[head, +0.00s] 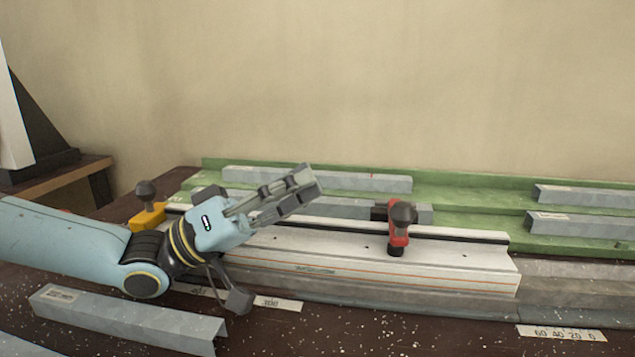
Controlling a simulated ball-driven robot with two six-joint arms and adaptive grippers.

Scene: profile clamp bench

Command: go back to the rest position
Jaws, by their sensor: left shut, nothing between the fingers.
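My left gripper (305,184) comes in from the left on my light-blue arm. Its fingers are together and hold nothing, pointing up to the right. In the picture it overlaps the pale clamp rail (350,262) and the grey profiles behind it. I cannot tell its exact height above them. A red clamp with a dark knob (398,238) stands on the rail, to the right of the gripper and apart from it. A yellow clamp with a dark knob (148,215) is at the rail's left end, behind my arm. My right gripper does not show.
Green shelving (470,190) at the back carries several grey profiles (310,178). Another grey profile (125,318) lies at the front left of the dark bench. Number labels (562,334) lie along the front.

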